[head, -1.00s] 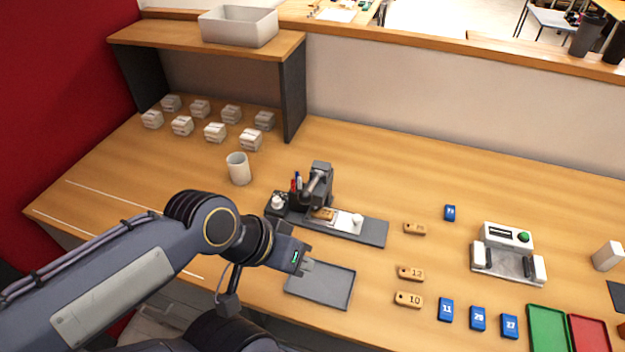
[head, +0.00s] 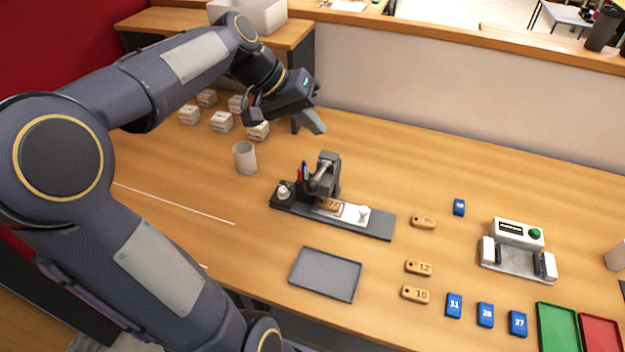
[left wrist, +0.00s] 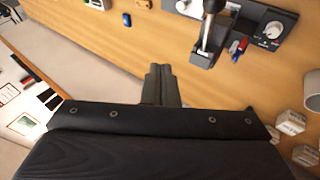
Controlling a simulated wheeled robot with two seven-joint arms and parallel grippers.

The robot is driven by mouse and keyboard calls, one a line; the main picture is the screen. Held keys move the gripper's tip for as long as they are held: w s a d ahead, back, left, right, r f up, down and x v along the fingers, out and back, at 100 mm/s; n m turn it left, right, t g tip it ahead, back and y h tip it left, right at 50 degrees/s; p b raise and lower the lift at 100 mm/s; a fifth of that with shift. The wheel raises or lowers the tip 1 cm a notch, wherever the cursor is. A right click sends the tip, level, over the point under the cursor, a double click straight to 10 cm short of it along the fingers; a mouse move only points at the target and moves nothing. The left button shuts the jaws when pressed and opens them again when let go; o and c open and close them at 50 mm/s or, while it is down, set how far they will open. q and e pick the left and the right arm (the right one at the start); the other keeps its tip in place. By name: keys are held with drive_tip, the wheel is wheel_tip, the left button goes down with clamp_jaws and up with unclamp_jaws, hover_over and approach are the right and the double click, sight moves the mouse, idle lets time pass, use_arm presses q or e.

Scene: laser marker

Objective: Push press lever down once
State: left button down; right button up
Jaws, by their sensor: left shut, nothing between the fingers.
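The dark press (head: 326,174) stands on a long grey base (head: 374,224) in the middle of the bench. Its lever (head: 320,171) is a light metal bar at the top of the press. A wooden tag (head: 328,205) lies under the press head. My left gripper (head: 316,122) is shut and empty, raised behind and above the press, apart from it. In the left wrist view the shut fingers (left wrist: 160,82) show below the press (left wrist: 207,50), and the lever (left wrist: 208,28) points up the picture. My right gripper is not in view.
A white cup (head: 245,158) stands left of the press. Several small white boxes (head: 222,122) stand behind it. A grey tray (head: 325,275) lies in front. Wooden tags (head: 418,267) and blue tags (head: 485,315) lie to the right, before a marking machine (head: 517,250).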

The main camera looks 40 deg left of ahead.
sight(312, 180)
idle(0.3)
use_arm(q)
drive_tip(key=f+b, duration=0.2)
drive_tip(key=s+f+b, duration=0.1)
drive_tip(key=f+b, duration=0.2)
drive_tip(key=s+f+b, duration=0.1)
drive_tip(key=f+b, duration=0.1)
drive_tip(key=f, duration=0.1)
drive_tip(key=shift+d+f+b, duration=0.25)
drive_tip(key=shift+d+b, duration=0.05)
drive_tip(key=shift+b, duration=0.1)
drive_tip(key=shift+f, duration=0.1)
idle(1.6)
drive_tip(key=shift+s+f+b, duration=0.1)
drive_tip(key=shift+f+b, duration=0.2)
drive_tip(key=shift+b, duration=0.05)
drive_tip(key=shift+s+d+f+b, duration=0.1)
drive_tip(key=shift+s+f+b, duration=0.05)
drive_tip(key=shift+f+b, duration=0.45)
drive_tip(key=shift+s+d+f+b, duration=0.1)
drive_tip(key=shift+s+f+b, duration=0.05)
drive_tip(key=shift+f+b, duration=0.4)
idle(1.2)
idle(0.6)
drive_tip(key=shift+w+a+r+p, duration=0.1)
drive_tip(key=shift+w+r+p, duration=0.1)
drive_tip(key=shift+r+p, duration=0.6)
drive_tip(key=shift+w+a+r+p, duration=0.1)
drive_tip(key=shift+w+r+p, duration=0.1)
drive_tip(key=shift+r+p, duration=0.55)
